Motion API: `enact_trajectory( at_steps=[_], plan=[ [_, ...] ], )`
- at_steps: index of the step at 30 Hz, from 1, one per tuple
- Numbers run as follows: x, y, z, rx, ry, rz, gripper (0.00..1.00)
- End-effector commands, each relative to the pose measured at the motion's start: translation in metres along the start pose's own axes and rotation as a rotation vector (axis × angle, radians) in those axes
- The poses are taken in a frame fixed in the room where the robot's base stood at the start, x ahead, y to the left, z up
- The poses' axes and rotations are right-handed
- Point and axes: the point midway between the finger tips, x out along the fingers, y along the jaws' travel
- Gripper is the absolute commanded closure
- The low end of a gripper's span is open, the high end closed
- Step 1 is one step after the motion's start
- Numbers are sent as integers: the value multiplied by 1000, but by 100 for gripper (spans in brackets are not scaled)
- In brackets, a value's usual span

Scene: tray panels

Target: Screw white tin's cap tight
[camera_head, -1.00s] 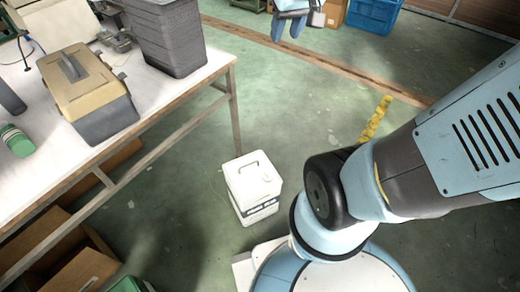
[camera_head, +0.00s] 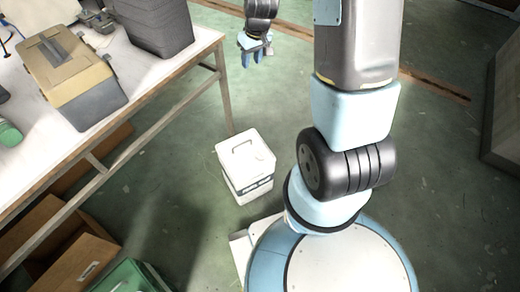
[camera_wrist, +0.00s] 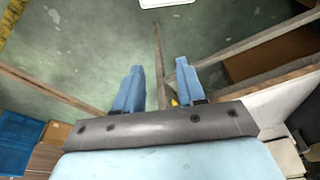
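The white tin (camera_head: 245,168) stands upright on the green floor, beside the table's leg and near my base. It has a handle on top and a dark printed band low on its side. I cannot make out its cap or how tight it sits. My gripper (camera_head: 256,58) hangs above the floor beyond the tin, well apart from it. In the wrist view my gripper (camera_wrist: 159,66) has its two blue fingers spread with nothing held between them. A white edge, probably the tin (camera_wrist: 166,3), shows at the top of that view.
The white table (camera_head: 170,85) fills the left side. It carries a tan and grey toolbox (camera_head: 70,75), a dark grey crate (camera_head: 155,22) and a green-topped object (camera_head: 8,133). Cardboard boxes (camera_head: 60,245) lie below it. The floor between gripper and tin looks clear.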

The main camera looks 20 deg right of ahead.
Motion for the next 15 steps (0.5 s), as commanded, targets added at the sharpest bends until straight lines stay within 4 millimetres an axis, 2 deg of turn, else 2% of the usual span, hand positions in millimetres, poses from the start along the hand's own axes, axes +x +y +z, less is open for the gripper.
enact_trajectory(
  at_steps=[1, 8, 15],
  plan=[
    [20, 2, 2, -3, -16, -4, 61],
    [97, 7, 17, -28, -65, -7, 61],
    [178, 9, 46, -57, -121, -6, 61]
  ],
)
